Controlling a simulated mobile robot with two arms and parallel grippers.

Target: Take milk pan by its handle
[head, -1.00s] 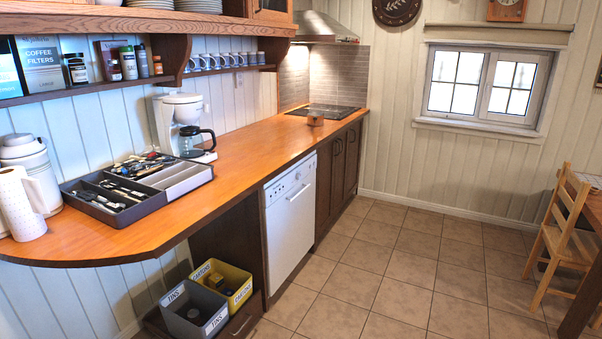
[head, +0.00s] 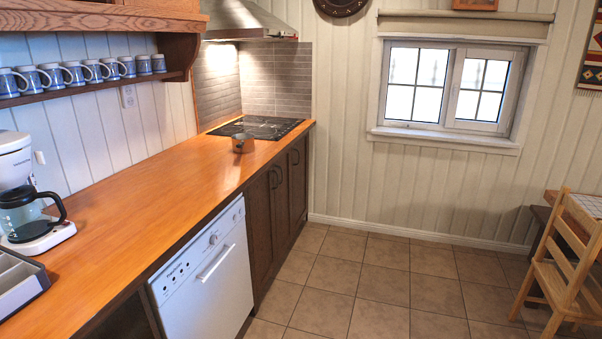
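The milk pan (head: 243,144) is a small copper-brown pan standing upright on the wooden counter (head: 150,205), just in front of the black cooktop (head: 256,127) and near the counter's front edge. Its handle is too small to make out clearly. Neither of my grippers shows in the head view. The pan is well ahead of me, with nothing touching it.
A coffee maker (head: 30,195) and the utensil tray (head: 20,285) stand at the counter's left end. A white dishwasher (head: 205,270) sits below. The tiled floor (head: 390,290) is clear along the cabinets; a wooden chair (head: 565,265) stands at the right.

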